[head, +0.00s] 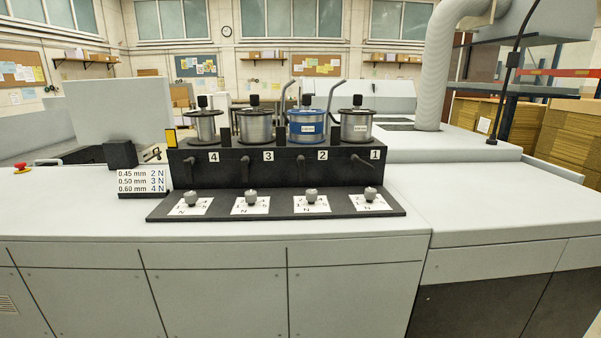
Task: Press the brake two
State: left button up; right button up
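A black spool stand (210,171) on the grey machine has stations numbered 4, 3, 2, 1 from left to right. Station 2 (322,155) carries a blue spool (307,128) with a white label. A small black lever (301,164) sticks out of the stand's front at station 2. Below it, a grey knob (311,195) stands on a white dial plate (311,205) marked N. No part bears a readable brake label, so I cannot tell by label which is the brake. Neither of my grippers is in view.
Grey wire spools (255,127) stand at the other stations. A sign (141,181) pairs wire sizes with N values. A red button (21,168) is at far left. A ribbed hose (438,70) rises at right. The grey top (120,222) in front is clear.

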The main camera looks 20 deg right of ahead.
aim_at(300, 160)
jog(key=j+z, duration=0.75)
jog(key=j, duration=0.15)
